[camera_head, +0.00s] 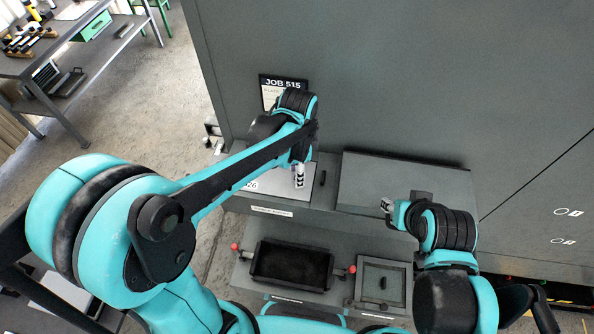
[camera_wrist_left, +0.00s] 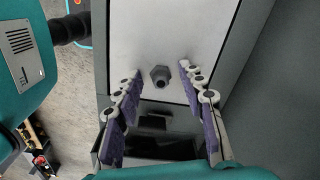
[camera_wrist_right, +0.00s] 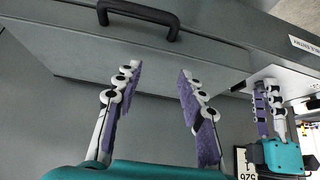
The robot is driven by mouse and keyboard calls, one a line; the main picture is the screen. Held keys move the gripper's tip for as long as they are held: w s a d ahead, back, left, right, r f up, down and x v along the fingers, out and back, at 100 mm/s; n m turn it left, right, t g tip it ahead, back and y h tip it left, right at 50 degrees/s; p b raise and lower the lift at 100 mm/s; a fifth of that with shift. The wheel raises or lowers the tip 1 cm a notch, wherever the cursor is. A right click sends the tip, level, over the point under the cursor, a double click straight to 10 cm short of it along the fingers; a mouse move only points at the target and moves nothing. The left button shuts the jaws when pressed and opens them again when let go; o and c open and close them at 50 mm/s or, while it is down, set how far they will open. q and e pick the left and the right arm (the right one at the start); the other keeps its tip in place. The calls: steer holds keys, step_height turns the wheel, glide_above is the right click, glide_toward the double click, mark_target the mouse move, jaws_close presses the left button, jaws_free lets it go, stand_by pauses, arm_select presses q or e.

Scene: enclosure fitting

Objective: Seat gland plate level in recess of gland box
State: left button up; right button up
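A pale grey plate (camera_head: 265,178) lies on the ledge at the back, below the job sign. A black open-topped box (camera_head: 291,284), probably the gland box, stands in front with a dark recess. My right gripper (camera_head: 386,206) is open and empty (camera_wrist_right: 158,70) over a grey surface.
Red-knobbed clamps (camera_head: 351,269) flank the black box. A grey framed tray (camera_head: 383,262) with a small dark item stands to its right. A raised grey cover (camera_head: 400,185) is beside the plate. A black handle (camera_wrist_right: 140,12) shows in the right wrist view. A tall cabinet wall closes the back.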

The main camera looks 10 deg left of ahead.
arm_select(q)
steer(key=shift+r, duration=0.1)
step_height(320, 180, up, 12)
stand_by(0.5)
